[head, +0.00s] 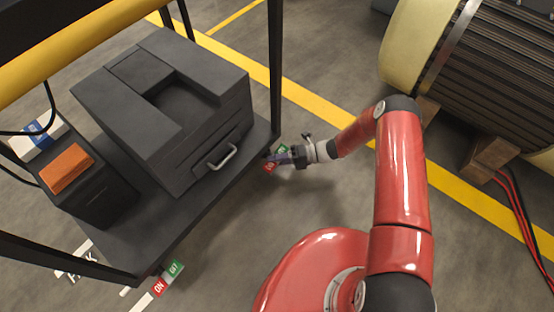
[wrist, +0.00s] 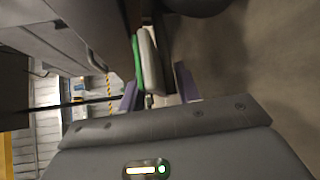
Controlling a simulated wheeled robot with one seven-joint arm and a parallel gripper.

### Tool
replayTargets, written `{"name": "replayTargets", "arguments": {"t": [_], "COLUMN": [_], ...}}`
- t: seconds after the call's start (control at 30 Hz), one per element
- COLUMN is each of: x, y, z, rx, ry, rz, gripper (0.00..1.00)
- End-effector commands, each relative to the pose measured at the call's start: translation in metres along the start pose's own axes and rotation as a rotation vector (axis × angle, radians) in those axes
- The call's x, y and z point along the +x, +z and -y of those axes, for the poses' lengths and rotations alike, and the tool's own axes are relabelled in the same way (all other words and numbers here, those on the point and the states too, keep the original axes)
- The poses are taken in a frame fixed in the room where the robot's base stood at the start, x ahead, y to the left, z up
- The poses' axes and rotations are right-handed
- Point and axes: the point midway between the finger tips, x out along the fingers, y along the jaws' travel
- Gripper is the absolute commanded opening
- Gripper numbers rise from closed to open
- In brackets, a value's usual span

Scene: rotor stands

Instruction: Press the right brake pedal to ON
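The right brake pedal, with a red ON face (head: 269,167) and a green part, sits low at the right corner of the dark cart. My gripper (head: 281,157) is right at it in the head view and covers part of it. In the wrist view a grey pedal with a green edge (wrist: 151,62) shows ahead, between the lines of my two purple fingers (wrist: 157,91). The fingers are apart. I cannot tell whether they touch the pedal. The left brake pedal (head: 168,278), with red ON and green faces, is at the cart's lower corner.
The cart's shelf (head: 100,228) carries a large dark box (head: 165,105) with a handle and a smaller box with an orange top (head: 67,168). A dark post rises near the right pedal. A big rotor (head: 480,75) lies on wooden blocks at right. Floor between is clear.

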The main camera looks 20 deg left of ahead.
Motion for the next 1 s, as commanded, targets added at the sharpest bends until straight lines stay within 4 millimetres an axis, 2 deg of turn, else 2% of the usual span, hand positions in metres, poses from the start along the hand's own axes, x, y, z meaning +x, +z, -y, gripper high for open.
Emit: {"name": "replayTargets", "arguments": {"t": [0.17, 0.4, 0.53, 0.7, 1.0], "x": [-0.013, -0.054, -0.070, -0.078, -0.078], "y": [0.001, 0.001, 0.001, 0.000, 0.000], "z": [0.000, 0.000, 0.000, 0.000, 0.000], "rx": [0.001, -0.001, 0.000, 0.000, 0.000], "ry": [-0.001, -0.001, -0.002, 0.000, 0.000], "rz": [0.002, 0.002, 0.002, -0.001, 0.000], "gripper": [0.33, 0.33, 0.33, 0.33, 0.33]}}
